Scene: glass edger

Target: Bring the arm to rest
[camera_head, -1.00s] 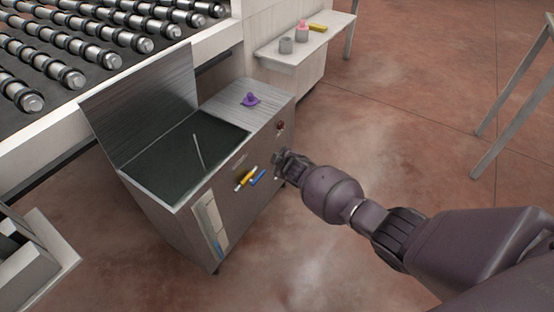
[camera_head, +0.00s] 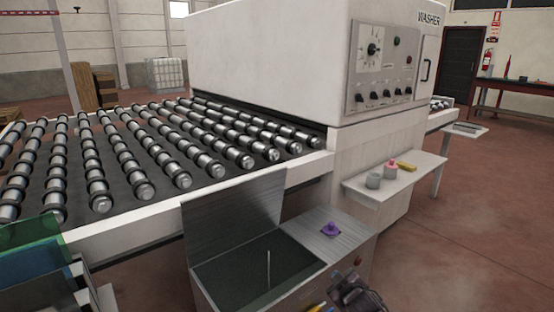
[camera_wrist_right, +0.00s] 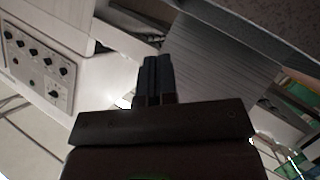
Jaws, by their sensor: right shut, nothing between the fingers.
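My right gripper (camera_wrist_right: 153,78) shows in the right wrist view with its two dark fingers together and nothing between them. In the head view part of my right arm's end (camera_head: 352,296) shows at the bottom edge, in front of the metal edger cabinet (camera_head: 345,243); its fingertips cannot be made out there. My left gripper is not in view.
The cabinet has a raised metal lid, an open dark basin and a purple item (camera_head: 330,228) on top. Behind it are the roller conveyor (camera_head: 232,190) and the washer (camera_head: 265,55). A side shelf (camera_head: 425,164) holds small containers. Open floor (camera_head: 470,215) lies right.

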